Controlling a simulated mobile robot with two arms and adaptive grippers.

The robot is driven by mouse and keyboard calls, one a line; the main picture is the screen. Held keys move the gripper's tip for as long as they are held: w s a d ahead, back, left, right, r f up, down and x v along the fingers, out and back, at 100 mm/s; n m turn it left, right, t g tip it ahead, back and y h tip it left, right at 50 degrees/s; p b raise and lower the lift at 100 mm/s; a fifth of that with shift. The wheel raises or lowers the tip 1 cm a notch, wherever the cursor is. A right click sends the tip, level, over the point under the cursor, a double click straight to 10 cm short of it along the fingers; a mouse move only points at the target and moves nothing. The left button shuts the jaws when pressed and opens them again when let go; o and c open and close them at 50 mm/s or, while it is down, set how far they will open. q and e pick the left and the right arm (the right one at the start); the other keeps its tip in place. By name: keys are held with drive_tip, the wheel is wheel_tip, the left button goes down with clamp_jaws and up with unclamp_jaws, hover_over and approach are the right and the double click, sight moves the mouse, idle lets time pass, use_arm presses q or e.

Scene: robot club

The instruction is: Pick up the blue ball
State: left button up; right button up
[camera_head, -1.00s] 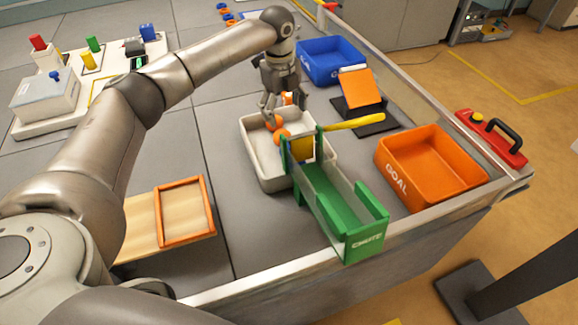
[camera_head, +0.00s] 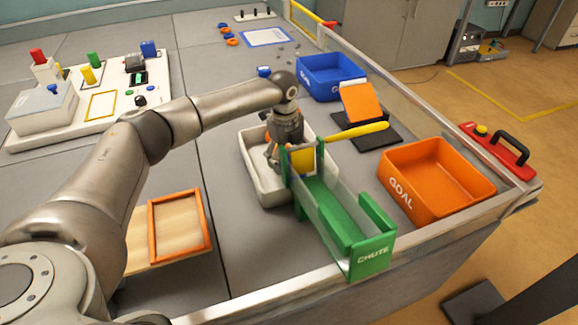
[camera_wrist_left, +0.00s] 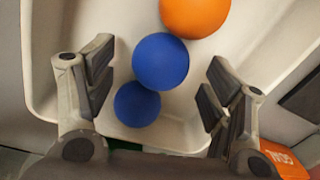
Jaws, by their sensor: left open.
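Two blue balls lie in the white tray: one blue ball (camera_wrist_left: 160,62) and, touching or nearly touching it, a second one (camera_wrist_left: 137,104). An orange ball (camera_wrist_left: 195,16) lies beside the upper blue ball in the left wrist view. The white tray (camera_head: 253,177) stands left of the green chute in the head view, with my left gripper (camera_head: 272,160) reaching down into it. In the left wrist view my left gripper (camera_wrist_left: 155,85) is open, its fingers apart on either side of the blue balls.
The green chute (camera_head: 345,225) with a yellow gate (camera_head: 303,160) and yellow lever (camera_head: 360,130) stands close to the gripper's right. An orange goal bin (camera_head: 435,180), a blue bin (camera_head: 330,78) and a wooden tray (camera_head: 180,228) are around it.

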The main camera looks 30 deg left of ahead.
use_arm(q)
drive_tip(key=shift+w+f, duration=0.1)
drive_tip(key=shift+f, duration=0.75)
use_arm(e)
drive_tip(key=shift+w+r, duration=0.25)
drive_tip(key=shift+r, duration=0.15)
use_arm(q)
drive_tip(key=shift+c, duration=0.4)
drive_tip(key=c, duration=1)
drive_tip(key=shift+r, duration=0.15)
